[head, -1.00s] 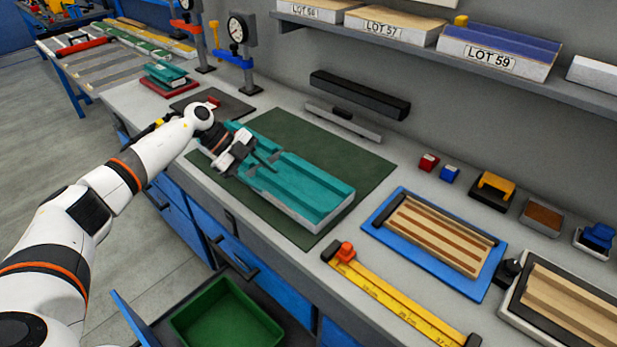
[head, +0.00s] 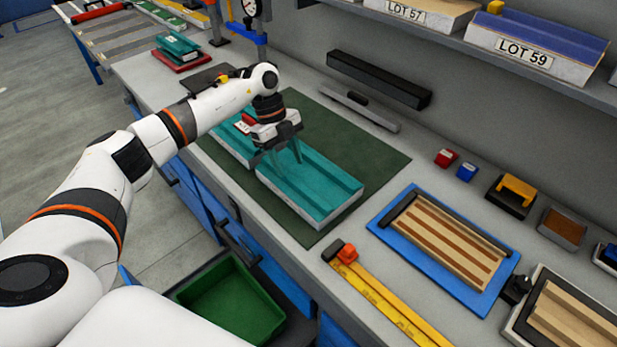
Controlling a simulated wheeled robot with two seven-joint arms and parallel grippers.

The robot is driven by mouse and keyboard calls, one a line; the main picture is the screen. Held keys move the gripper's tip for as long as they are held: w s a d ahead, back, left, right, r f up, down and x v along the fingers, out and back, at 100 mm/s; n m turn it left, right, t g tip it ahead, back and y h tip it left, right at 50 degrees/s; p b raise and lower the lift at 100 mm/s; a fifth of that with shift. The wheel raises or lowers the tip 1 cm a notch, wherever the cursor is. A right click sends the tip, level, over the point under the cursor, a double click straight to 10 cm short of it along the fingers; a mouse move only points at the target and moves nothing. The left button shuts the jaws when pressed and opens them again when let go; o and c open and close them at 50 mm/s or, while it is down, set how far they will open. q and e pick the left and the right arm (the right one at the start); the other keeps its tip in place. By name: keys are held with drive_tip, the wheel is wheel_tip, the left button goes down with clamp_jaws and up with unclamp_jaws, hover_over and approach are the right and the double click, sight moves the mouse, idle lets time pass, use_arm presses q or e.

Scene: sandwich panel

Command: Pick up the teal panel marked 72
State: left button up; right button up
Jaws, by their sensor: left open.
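Two teal panels lie end to end on a dark green mat (head: 375,150) on the bench. The right teal panel (head: 325,190) has a raised ridged profile and a pale side edge. The left teal panel (head: 222,143) is partly covered by my arm. A small white label shows by my wrist, but no number 72 is readable on either panel. My left gripper (head: 277,160) is open and points down at the left end of the right panel, its fingers spread. I cannot tell whether the fingertips touch the panel. My right gripper is not in view.
A blue tray (head: 384,222) with a striped wooden panel and a yellow ruler (head: 385,300) lie to the right. A dark bar (head: 378,80) is behind the mat. A green bin (head: 232,305) sits in an open drawer below. Another teal piece (head: 178,44) is at the far left.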

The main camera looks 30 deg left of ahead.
sight(294, 180)
use_arm(q)
drive_tip(key=p+x, duration=0.1)
drive_tip(key=x, duration=0.3)
clamp_jaws()
